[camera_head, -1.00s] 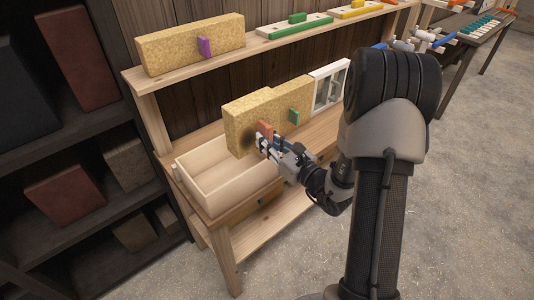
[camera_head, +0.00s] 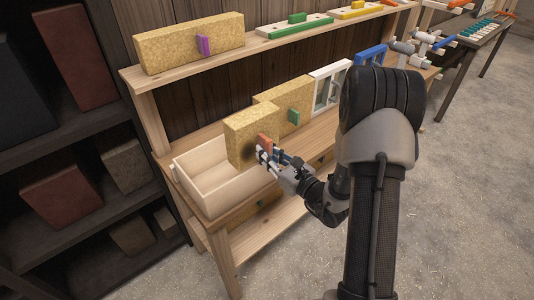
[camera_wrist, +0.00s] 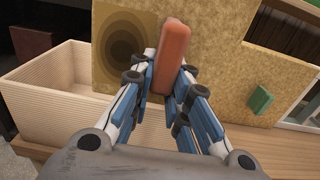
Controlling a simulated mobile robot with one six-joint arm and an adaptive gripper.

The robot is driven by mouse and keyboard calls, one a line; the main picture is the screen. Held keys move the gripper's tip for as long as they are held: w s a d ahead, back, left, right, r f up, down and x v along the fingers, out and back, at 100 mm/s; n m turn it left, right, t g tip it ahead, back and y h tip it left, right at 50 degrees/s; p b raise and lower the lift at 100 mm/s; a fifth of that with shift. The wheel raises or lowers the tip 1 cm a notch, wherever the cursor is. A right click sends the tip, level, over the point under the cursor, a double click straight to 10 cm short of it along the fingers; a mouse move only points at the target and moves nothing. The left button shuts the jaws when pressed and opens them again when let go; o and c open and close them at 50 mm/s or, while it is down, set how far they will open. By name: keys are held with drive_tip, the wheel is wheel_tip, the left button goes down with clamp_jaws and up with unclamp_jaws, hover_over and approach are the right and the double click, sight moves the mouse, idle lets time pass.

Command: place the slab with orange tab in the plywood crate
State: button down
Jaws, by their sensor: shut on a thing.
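The slab with orange tab (camera_head: 240,137) is a yellow, cork-like block with a dark round patch on its face. My gripper (camera_head: 262,152) is shut on its orange tab (camera_wrist: 173,57), which stands between the fingers in the wrist view. The slab is upright, over or just in front of the right part of the plywood crate (camera_head: 192,186); whether it touches the crate is hidden. The crate is a pale, open box on the bench's left end, and its visible inside is empty. In the wrist view its wall (camera_wrist: 50,110) shows left of my gripper (camera_wrist: 170,85).
A similar slab with a green tab (camera_head: 294,117) stands on the bench right of the crate, beside a white frame (camera_head: 328,84). A slab with a purple tab (camera_head: 190,44) stands on the upper shelf. A dark rack (camera_head: 60,160) is close on the left.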

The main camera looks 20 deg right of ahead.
drive_tip(key=c, duration=1.5)
unclamp_jaws()
drive_tip(key=shift+c, duration=0.2)
drive_tip(key=shift+r, duration=0.1)
